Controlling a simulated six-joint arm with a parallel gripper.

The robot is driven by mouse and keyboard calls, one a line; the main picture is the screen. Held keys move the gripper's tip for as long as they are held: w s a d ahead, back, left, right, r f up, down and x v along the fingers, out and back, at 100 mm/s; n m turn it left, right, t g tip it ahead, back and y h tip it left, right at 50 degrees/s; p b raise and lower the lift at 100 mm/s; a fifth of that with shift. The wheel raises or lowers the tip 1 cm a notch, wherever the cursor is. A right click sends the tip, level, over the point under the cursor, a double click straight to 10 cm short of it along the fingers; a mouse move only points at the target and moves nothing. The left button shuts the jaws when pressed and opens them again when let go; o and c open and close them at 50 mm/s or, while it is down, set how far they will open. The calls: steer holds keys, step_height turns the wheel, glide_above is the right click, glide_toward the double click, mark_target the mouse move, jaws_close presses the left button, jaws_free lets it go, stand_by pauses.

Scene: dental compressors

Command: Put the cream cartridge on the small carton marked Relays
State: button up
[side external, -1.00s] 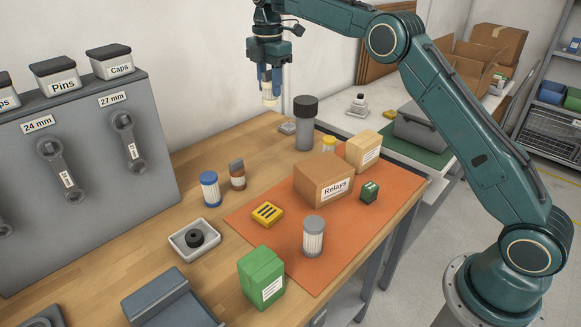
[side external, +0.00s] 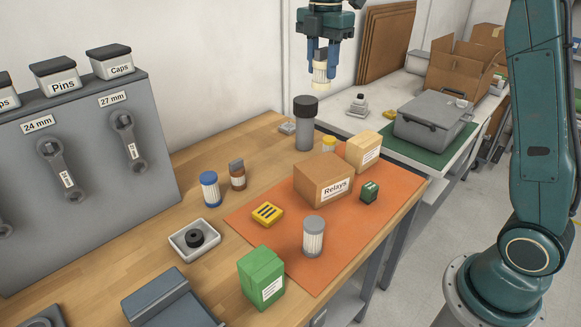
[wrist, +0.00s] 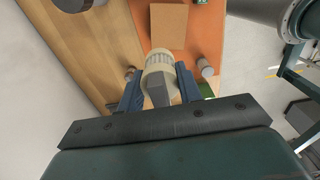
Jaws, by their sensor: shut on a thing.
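My gripper (side external: 322,72) is shut on the cream cartridge (side external: 320,76) and holds it upright, high above the back of the bench. In the wrist view the cream cartridge (wrist: 159,66) sits between the two blue fingers (wrist: 159,88). The small brown carton marked Relays (side external: 322,181) stands on the orange mat (side external: 290,262), lower than the gripper and nearer the camera. Its bare top also shows in the wrist view (wrist: 168,27), ahead of the cartridge. Nothing rests on it.
A tall grey cylinder with a black cap (side external: 305,125) stands behind the carton. A tan box (side external: 364,150), a small green box (side external: 369,192) and a yellow-topped canister (side external: 329,144) stand close by. A grey-topped filter (side external: 313,237) and a yellow block (side external: 267,213) are in front.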

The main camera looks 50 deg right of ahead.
steer(key=shift+s+r, duration=0.2)
steer(key=shift+s, duration=1.05)
glide_toward(324, 166)
steer(key=shift+f, duration=2.05)
steer(key=shift+f, duration=0.1)
steer(key=o, duration=1)
